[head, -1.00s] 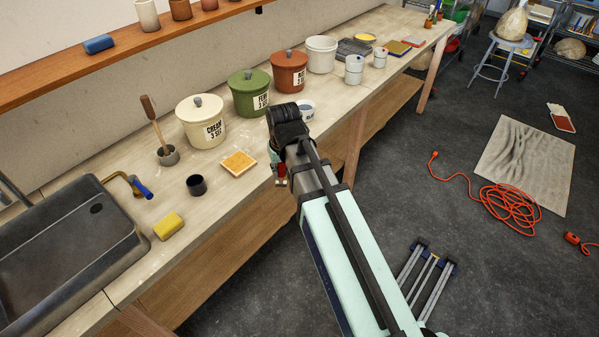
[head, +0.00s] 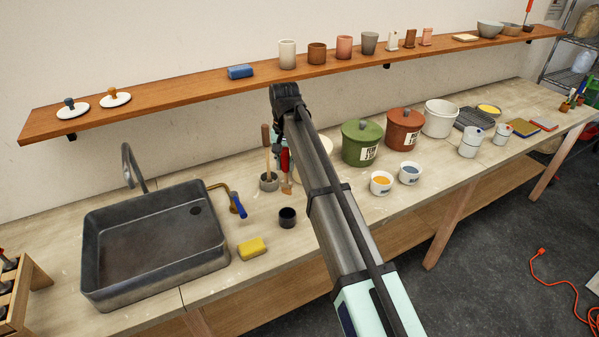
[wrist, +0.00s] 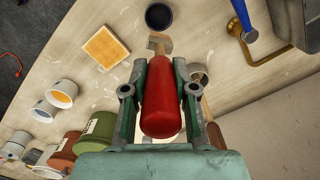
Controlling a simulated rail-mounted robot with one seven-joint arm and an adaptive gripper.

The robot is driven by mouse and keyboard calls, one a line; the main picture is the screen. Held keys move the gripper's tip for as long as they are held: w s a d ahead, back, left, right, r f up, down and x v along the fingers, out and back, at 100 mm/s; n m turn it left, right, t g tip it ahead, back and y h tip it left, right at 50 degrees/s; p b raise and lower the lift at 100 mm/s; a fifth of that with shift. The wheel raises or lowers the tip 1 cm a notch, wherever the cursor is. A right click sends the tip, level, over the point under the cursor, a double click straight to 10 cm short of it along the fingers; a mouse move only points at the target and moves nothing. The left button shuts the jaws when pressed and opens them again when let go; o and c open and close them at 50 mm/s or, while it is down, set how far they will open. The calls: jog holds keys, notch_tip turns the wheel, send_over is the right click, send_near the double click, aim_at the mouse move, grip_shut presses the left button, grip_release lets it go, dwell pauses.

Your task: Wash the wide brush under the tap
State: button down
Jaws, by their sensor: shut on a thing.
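My gripper (head: 281,152) is above the bench, left of the green canister; my arm hides much of it in the head view. It is shut on the red handle (wrist: 163,95) of a brush, whose tan end (head: 287,187) points down. I take this for the wide brush; its bristles are small and hard to make out. In the wrist view the handle lies between both fingers of my gripper (wrist: 161,92). The grey tap (head: 132,165) rises at the back of the dark sink (head: 150,250), well left of the brush. I see no running water.
A shelf (head: 200,93) runs along the wall above. Canisters (head: 362,142) stand right.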

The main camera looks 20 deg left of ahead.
aim_at(286, 177)
jog(key=shift+s, duration=0.3)
jog(key=shift+d, duration=0.1)
jog(key=shift+f+b, duration=0.85)
jog(key=shift+f, duration=2.55)
jog(key=shift+f+b, duration=0.9)
jog(key=shift+f, duration=2.15)
jog(key=c, duration=0.8)
grip_release()
jog(key=shift+c, duration=0.2)
